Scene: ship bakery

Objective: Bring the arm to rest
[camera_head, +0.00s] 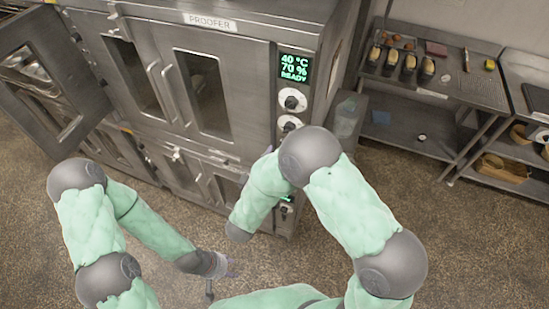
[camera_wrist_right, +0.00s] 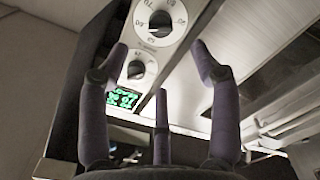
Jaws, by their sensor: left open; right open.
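My left gripper (camera_head: 230,271) hangs low over the floor, in front of the proofer, open and small in the head view. I see nothing between its fingers. My right arm is raised and bent at the elbow, with its forearm close to the proofer's front. Its hand is mostly hidden behind the arm in the head view. In the right wrist view my right gripper (camera_wrist_right: 160,68) has its three purple fingers spread, open and empty. The proofer's dials and green display appear beyond the fingertips; I cannot tell whether they touch.
The steel proofer (camera_head: 262,68) stands ahead, its display (camera_head: 295,68) reading 40 °C, 70 %, READY. An upper-left door (camera_head: 38,85) stands open. At the right, a steel table (camera_head: 455,88) bears several small loaf tins. The speckled floor (camera_head: 470,250) is clear at the lower right.

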